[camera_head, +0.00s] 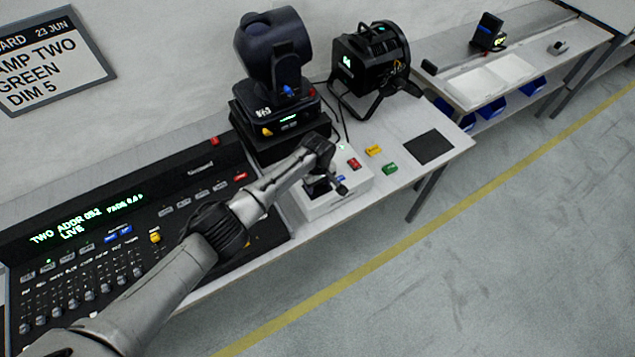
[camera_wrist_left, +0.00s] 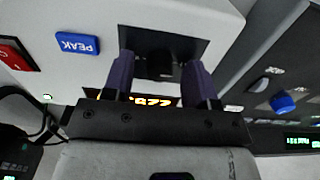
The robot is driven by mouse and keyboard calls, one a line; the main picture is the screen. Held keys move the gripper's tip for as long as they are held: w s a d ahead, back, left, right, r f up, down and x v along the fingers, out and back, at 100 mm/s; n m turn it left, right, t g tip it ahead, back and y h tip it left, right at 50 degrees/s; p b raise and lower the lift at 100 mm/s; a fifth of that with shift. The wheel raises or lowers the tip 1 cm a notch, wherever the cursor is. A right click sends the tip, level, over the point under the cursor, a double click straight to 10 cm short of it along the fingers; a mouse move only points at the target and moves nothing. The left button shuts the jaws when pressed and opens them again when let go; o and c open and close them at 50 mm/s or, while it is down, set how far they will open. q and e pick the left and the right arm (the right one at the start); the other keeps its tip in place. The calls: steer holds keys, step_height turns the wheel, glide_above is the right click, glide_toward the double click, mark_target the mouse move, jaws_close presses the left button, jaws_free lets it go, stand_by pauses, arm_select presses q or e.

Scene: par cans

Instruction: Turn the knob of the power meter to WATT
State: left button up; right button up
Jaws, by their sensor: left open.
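The power meter (camera_head: 350,188) is a white box near the front edge of the bench. It also fills the upper part of the left wrist view (camera_wrist_left: 205,18), with a blue PEAK button (camera_wrist_left: 77,44) and a red button (camera_wrist_left: 17,54). Its dark knob (camera_wrist_left: 163,66) stands on a black plate. My left gripper (camera_head: 328,187) is at the meter, open, with one finger on each side of the knob; a gap shows on both sides. The gripper partly hides a display with amber digits (camera_wrist_left: 150,101). I cannot read the knob's pointer or the WATT mark. My right gripper is out of view.
A lighting console (camera_head: 190,180) lies left of the meter, under my left arm. A moving-head lamp (camera_head: 273,60) stands behind the meter. A par can (camera_head: 370,65) is behind on the right. Yellow (camera_head: 374,150) and green (camera_head: 390,168) blocks lie right of the meter, near a black mat (camera_head: 435,147).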

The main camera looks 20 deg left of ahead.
arm_select(q)
steer(key=c, duration=0.9)
steer(key=shift+c, duration=0.2)
